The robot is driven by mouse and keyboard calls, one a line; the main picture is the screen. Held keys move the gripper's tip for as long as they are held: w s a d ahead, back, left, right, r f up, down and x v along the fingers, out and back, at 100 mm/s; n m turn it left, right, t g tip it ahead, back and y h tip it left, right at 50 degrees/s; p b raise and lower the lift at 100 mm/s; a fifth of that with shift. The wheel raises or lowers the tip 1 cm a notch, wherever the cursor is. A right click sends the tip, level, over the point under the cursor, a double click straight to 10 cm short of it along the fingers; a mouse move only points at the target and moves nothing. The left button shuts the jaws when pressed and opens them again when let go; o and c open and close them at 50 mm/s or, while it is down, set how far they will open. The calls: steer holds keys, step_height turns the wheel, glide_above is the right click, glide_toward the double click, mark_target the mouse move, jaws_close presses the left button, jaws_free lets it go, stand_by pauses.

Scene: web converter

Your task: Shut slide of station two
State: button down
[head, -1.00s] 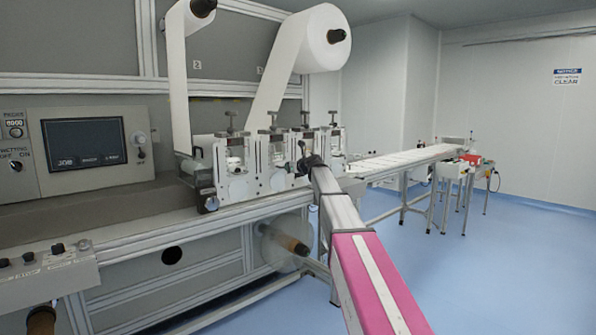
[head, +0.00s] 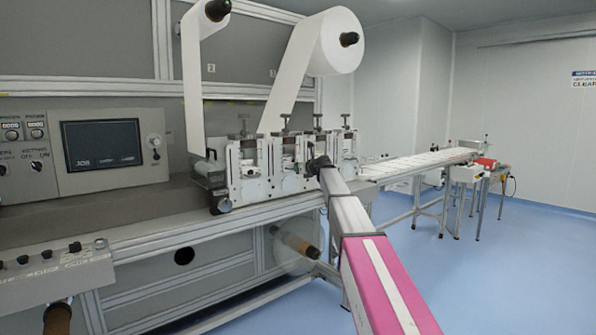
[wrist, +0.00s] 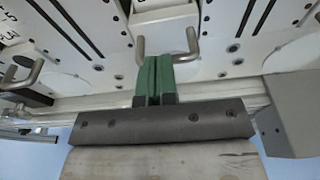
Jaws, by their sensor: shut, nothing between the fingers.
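The row of white station plates (head: 247,178) stands on the converter's front rail in the head view. My arm reaches to its right part, and its dark end hides some of the plates; my fingertips are hidden there. In the wrist view, my gripper (wrist: 159,78) is shut, its two green fingers together and empty. A bent metal handle (wrist: 192,42) on a white plate lies at the fingertips, its bar partly behind them. I cannot tell whether they touch. The numeral 2 (head: 211,68) shows on the grey back panel; I cannot tell which slide belongs to it.
In the wrist view, another bent handle (wrist: 27,78) is to the left, and the white plates carry dark slots and bolts. In the head view, paper webs and a large roll (head: 325,40) hang above the stations. A conveyor (head: 420,162) runs right, over open blue floor.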

steer(key=f+v, duration=0.1)
steer(key=v, duration=1.2)
steer(key=s+f+n+g+h, duration=0.25)
steer(key=s+f+n, duration=0.5)
steer(key=f, duration=0.75)
steer(key=s+f+n+g+h, duration=0.1)
steer(key=s+f+n+g, duration=0.4)
steer(key=s+f, duration=0.65)
steer(key=s+d+f+n+g+h, duration=0.2)
steer(key=s+f+n, duration=0.6)
steer(key=s+f, duration=0.3)
steer(key=s+d+f+n+g+h, duration=0.2)
steer(key=s+f+n, duration=0.6)
steer(key=s+f, duration=0.4)
steer(key=shift+s+g+h, duration=0.5)
steer(key=shift+g+h, duration=0.15)
steer(key=shift+h, duration=0.2)
